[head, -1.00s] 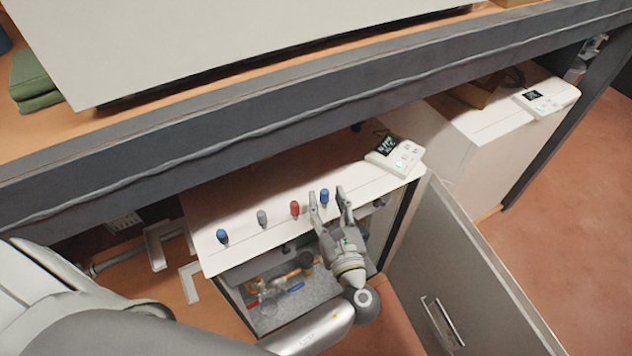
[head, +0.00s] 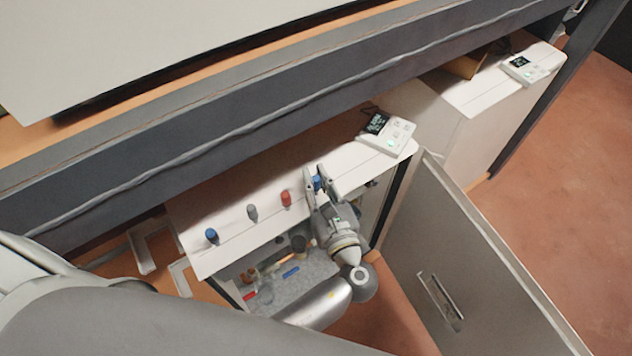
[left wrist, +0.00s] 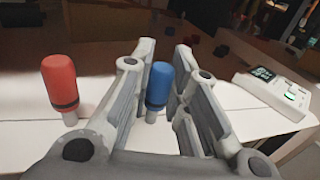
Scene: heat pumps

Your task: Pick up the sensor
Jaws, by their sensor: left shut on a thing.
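A blue-capped sensor (head: 317,184) stands on the white top of the open heat pump unit (head: 245,231), near its front right. It also shows upright in the left wrist view (left wrist: 158,86), with a dark ring and pale base. My left gripper (head: 317,174) is shut on this blue sensor, one finger on either side. The fingers hide part of it in the head view. To its left, in a row on the same top, stand a red sensor (head: 286,199), a grey sensor (head: 252,212) and another blue sensor (head: 211,236). My right gripper is not in view.
A white controller with a screen (head: 387,133) sits at the right end of the top. The open cabinet door (head: 450,255) stands to the right. The dark table edge (head: 200,140) runs above and behind. A second unit (head: 438,112) stands further right.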

